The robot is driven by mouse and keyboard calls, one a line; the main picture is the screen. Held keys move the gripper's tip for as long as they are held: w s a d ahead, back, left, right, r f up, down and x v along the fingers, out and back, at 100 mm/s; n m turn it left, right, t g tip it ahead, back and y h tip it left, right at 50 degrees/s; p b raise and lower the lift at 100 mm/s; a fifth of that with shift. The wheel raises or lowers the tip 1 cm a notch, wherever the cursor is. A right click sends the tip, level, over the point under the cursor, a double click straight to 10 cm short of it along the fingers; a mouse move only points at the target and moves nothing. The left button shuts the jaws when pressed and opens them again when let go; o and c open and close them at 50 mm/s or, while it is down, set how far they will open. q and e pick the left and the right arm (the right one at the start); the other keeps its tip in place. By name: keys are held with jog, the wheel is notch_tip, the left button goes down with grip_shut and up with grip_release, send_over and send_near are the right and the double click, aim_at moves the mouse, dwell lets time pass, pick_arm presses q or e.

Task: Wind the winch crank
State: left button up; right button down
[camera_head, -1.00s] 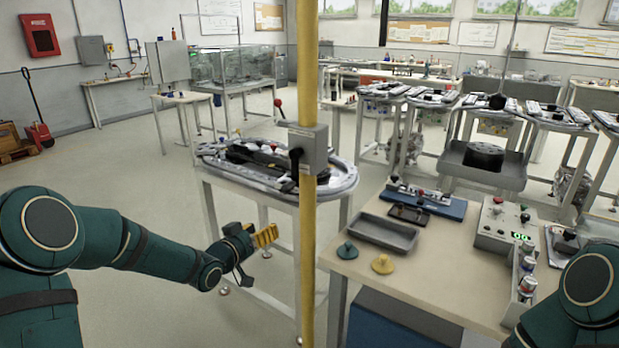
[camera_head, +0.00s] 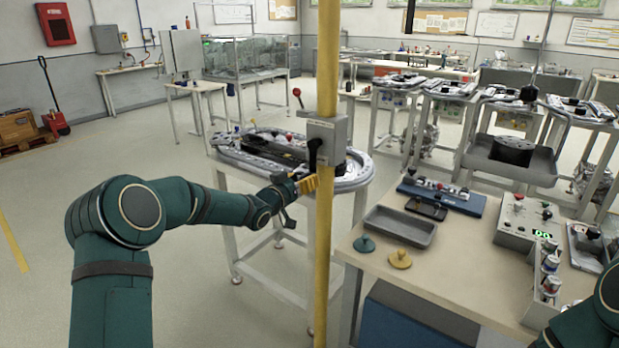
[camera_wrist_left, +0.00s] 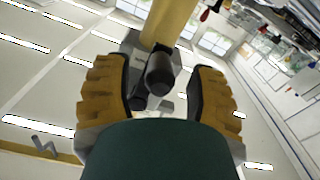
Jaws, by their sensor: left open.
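The winch is a grey box (camera_head: 333,130) on a yellow upright post. Its black crank (camera_head: 314,153) hangs down from the box's left side. My left gripper (camera_head: 308,184), with yellow fingers, is just below the crank grip, close to the post. In the left wrist view, the black crank grip (camera_wrist_left: 159,76) points at the camera between the two open fingers of my left gripper (camera_wrist_left: 160,90). Gaps show on both sides, so the fingers do not appear closed on it. Only part of my right arm shows at the lower right; its gripper is out of view.
The yellow post (camera_head: 324,240) stands right beside my left gripper. Behind it is a table with an oval track (camera_head: 225,152). At right, a bench (camera_head: 455,262) holds a grey tray (camera_head: 400,228) and a control box (camera_head: 520,225).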

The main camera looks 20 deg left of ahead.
aim_at(309, 175)
pick_arm(q)
jog(key=shift+x, duration=1.55)
jog(key=shift+s, duration=0.1)
grip_shut()
jog(key=shift+r, duration=0.1)
